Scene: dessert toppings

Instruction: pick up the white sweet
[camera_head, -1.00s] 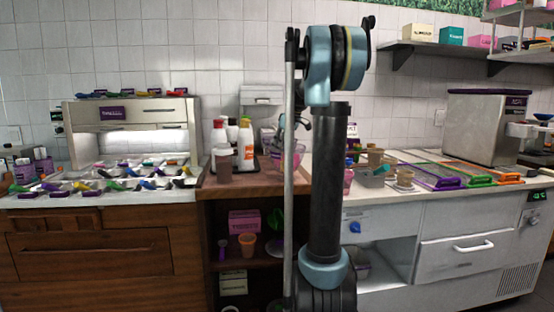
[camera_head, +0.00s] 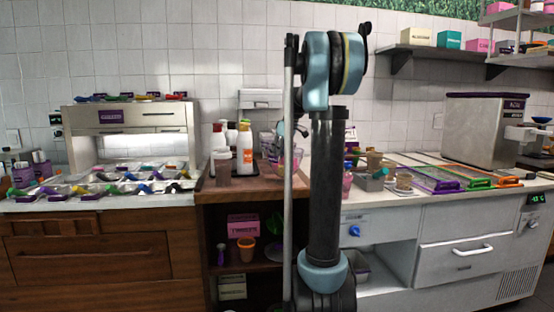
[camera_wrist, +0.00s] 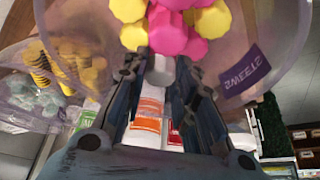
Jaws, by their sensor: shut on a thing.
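In the wrist view my gripper (camera_wrist: 158,64) is shut on a pale, whitish sweet (camera_wrist: 159,73) between its two dark fingers. The fingers reach into the clear sweets bowl (camera_wrist: 275,45), which carries a purple "SWEETS" label. Pink sweets (camera_wrist: 168,32) and yellow sweets (camera_wrist: 213,19) lie just beyond the fingertips, very close to the held sweet. In the head view the bowl (camera_head: 291,163) stands on the wooden counter, partly behind my arm. My gripper (camera_head: 281,134) is small there and mostly hidden.
A second clear bowl (camera_wrist: 20,112) with yellow and pale green pieces is at the left of the wrist view. Bottles (camera_head: 245,148) and a brown cup (camera_head: 221,166) stand left of the sweets bowl. Topping trays (camera_head: 110,180) are further left; paper cups (camera_head: 374,163) are right.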

